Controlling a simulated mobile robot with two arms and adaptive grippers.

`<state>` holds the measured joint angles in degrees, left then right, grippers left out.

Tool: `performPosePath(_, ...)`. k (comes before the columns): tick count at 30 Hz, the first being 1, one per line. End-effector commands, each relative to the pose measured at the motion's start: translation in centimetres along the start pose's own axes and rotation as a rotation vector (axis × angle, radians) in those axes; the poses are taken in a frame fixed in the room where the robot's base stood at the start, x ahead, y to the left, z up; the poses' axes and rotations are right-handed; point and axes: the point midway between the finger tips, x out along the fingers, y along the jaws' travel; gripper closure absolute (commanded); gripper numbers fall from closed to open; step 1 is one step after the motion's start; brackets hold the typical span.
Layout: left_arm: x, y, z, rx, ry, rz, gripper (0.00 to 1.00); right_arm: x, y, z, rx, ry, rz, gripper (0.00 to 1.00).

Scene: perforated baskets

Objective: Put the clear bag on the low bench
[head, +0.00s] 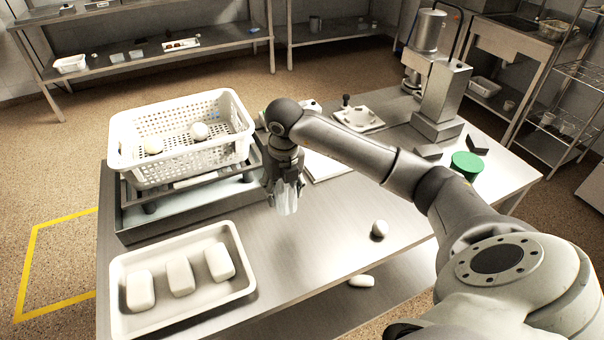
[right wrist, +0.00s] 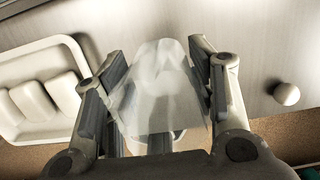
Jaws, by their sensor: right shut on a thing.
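The clear bag (head: 287,200) hangs in my right gripper (head: 284,182), above the near metal bench (head: 320,255), between the basket stand and the bench's front edge. In the right wrist view the bag (right wrist: 158,90) is pale and see-through, and the two fingers of the right gripper (right wrist: 158,58) close on it from both sides. The bag looks apart from the bench top, though its lower end is hard to judge. Other metal benches stand at the back; I cannot tell which one is called low. My left gripper is not in view.
A white perforated basket (head: 188,160) with round pieces stands on a metal stand at left. A white tray (head: 245,285) holds three pale blocks. A press-like machine (head: 440,95) and green disc (head: 467,163) stand right.

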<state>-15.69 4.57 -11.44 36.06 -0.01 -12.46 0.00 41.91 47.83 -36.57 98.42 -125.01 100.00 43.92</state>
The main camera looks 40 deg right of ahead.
Motion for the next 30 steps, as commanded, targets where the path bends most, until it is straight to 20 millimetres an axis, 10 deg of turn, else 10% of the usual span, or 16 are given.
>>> performPosePath(12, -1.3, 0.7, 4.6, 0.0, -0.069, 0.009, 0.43, 5.8, 0.0, -1.0, -0.001, 0.004, -0.001, 0.61)
performPosePath(29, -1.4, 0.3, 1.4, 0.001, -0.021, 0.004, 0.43, 9.3, -0.1, -1.5, -0.002, 0.001, -0.002, 0.61)
performPosePath(30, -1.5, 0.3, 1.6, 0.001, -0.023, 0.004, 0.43, 9.2, -0.1, -1.5, -0.002, 0.001, -0.002, 0.44)
